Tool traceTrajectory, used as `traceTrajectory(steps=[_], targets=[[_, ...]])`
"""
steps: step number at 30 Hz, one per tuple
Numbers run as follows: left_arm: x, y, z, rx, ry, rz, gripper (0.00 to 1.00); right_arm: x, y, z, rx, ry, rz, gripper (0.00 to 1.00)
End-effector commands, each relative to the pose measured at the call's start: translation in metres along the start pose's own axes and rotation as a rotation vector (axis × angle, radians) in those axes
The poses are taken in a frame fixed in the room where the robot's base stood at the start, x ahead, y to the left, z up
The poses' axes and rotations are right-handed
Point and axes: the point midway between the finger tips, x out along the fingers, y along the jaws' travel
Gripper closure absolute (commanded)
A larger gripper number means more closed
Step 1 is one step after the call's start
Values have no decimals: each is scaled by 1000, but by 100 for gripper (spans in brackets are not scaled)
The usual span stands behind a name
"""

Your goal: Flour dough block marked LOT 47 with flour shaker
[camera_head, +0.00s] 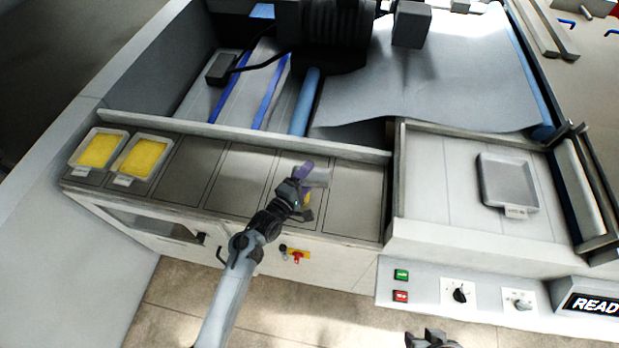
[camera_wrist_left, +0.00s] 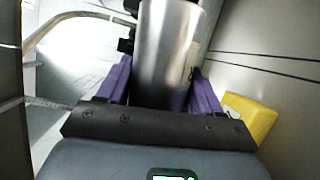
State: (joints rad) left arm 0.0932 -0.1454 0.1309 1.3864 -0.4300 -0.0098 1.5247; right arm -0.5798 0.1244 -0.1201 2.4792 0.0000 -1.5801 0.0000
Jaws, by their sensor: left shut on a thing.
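My left gripper (camera_head: 304,178) is over the dark counter strip, right of its middle. In the left wrist view its purple fingers are closed around a shiny metal cylinder, the flour shaker (camera_wrist_left: 170,55). In the head view the shaker (camera_head: 319,177) is partly hidden by the gripper. A yellow dough block (camera_head: 308,199) lies just beside and below it, mostly hidden; it also shows in the left wrist view (camera_wrist_left: 250,116). Two more yellow blocks (camera_head: 98,151) (camera_head: 143,157) sit in pale trays at the left. No lot marking is legible. My right gripper (camera_head: 431,341) is cut off at the bottom edge.
An empty grey tray (camera_head: 508,184) with a small label lies on the right-hand pale deck (camera_head: 445,190). A raised rail (camera_head: 240,133) runs behind the counter strip. Control buttons (camera_head: 400,285) and knobs are on the front panel. The strip's middle panels are bare.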

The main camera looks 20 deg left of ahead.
Motion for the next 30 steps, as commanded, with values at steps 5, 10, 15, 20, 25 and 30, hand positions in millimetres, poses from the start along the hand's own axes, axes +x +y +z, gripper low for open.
traceTrajectory(steps=[5,10,15,20,25,30], targets=[[0,0,-1,-34,-5,17,72,2,0,1,1,1,0,57],[0,0,-1,-35,-5,17,72,2,-1,0,3,1,-2,57],[-1,1,-3,-33,-4,16,72,0,-1,0,6,2,-4,57],[-6,3,-14,-31,-3,16,72,-4,-1,-2,7,2,-5,57],[-9,2,-21,-32,-4,15,72,-4,-1,-2,7,2,-5,57],[-8,2,-21,-33,-4,15,72,-4,-1,-2,6,2,-5,57]])
